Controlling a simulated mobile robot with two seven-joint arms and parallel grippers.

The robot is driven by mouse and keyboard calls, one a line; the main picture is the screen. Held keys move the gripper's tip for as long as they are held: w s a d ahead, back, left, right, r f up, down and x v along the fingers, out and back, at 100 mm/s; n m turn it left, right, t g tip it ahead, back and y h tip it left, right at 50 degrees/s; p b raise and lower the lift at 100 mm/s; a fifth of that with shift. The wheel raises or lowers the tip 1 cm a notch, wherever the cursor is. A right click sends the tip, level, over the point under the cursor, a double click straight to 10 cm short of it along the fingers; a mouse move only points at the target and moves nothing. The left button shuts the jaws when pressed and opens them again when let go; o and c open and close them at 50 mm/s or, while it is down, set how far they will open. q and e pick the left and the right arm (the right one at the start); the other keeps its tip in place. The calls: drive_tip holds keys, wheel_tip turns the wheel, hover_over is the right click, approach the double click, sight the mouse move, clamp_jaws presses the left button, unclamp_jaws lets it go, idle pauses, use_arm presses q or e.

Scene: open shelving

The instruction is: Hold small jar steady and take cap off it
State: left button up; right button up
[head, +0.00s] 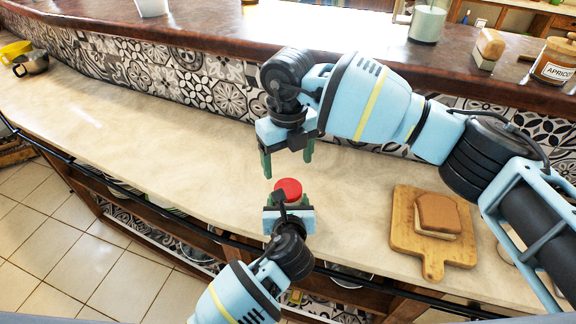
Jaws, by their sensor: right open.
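The small jar (290,201) stands on the counter with its red cap (288,188) on top. Most of the jar's body is hidden by my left gripper. My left gripper (287,202) reaches in from the bottom of the head view, with its green fingers on either side of the jar, below the cap, and looks shut on it. My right gripper (287,164) is above and just behind the cap in the picture. It points down, open and empty, with its two green fingers apart. It is not touching the cap.
A cutting board (402,225) with a piece of bread (437,214) lies to the right on the pale counter (180,150). A raised dark ledge (200,35) runs behind, with an apricot jar (555,62) and a green candle (428,23).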

sight(288, 188)
drive_tip(key=shift+r, duration=0.2)
drive_tip(key=shift+f, duration=4)
drive_tip(key=c, duration=1)
drive_tip(key=shift+n, duration=1.2)
drive_tip(key=shift+c, duration=0.3)
drive_tip(key=shift+r, duration=0.15)
drive_tip(key=shift+r, duration=0.95)
